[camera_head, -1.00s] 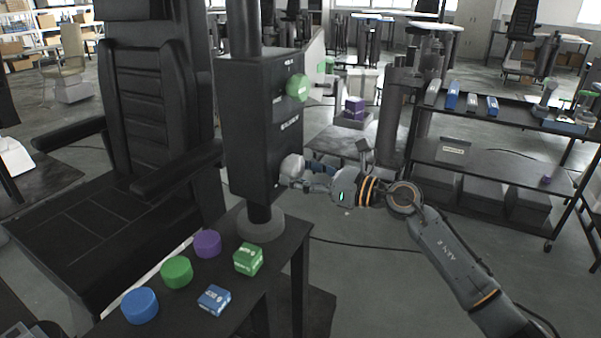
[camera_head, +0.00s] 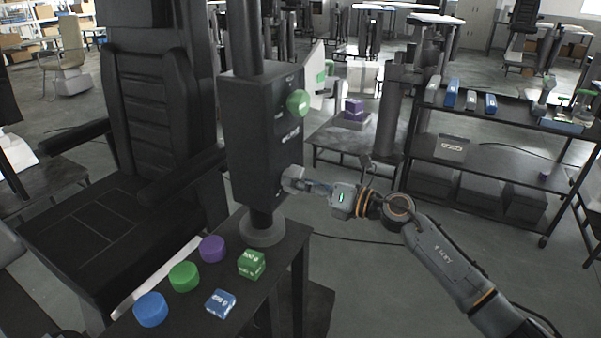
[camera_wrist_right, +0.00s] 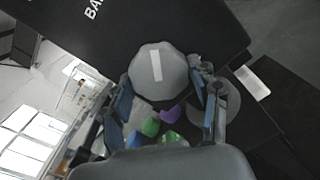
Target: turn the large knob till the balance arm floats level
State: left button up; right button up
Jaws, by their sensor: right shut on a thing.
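The large grey knob (camera_head: 292,179) sits low on the side of a black box (camera_head: 250,140) on a dark column. In the right wrist view the knob (camera_wrist_right: 158,68) is many-sided and has a white stripe on its face. My right gripper (camera_head: 303,182) is at the knob. Its two fingers (camera_wrist_right: 168,92) lie on either side, shut on it. A smaller green knob (camera_head: 298,103) is higher on the box. I cannot make out the balance arm with certainty. My left gripper is not in view.
A dark bench carries blue (camera_head: 150,309), green (camera_head: 184,276) and purple (camera_head: 212,249) round pieces, plus green (camera_head: 251,264) and blue (camera_head: 220,303) boxes. A black chair (camera_head: 145,110) stands left. A shelf cart (camera_head: 480,171) stands right; the floor before it is open.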

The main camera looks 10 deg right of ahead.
jog(key=shift+r+m+p, duration=0.2)
jog(key=shift+m+p, duration=4.25)
jog(key=shift+m, duration=1.15)
jog(key=o, duration=1.2)
jog(key=shift+c, duration=0.2)
jog(key=v, duration=1.2)
jog(key=shift+f, duration=0.15)
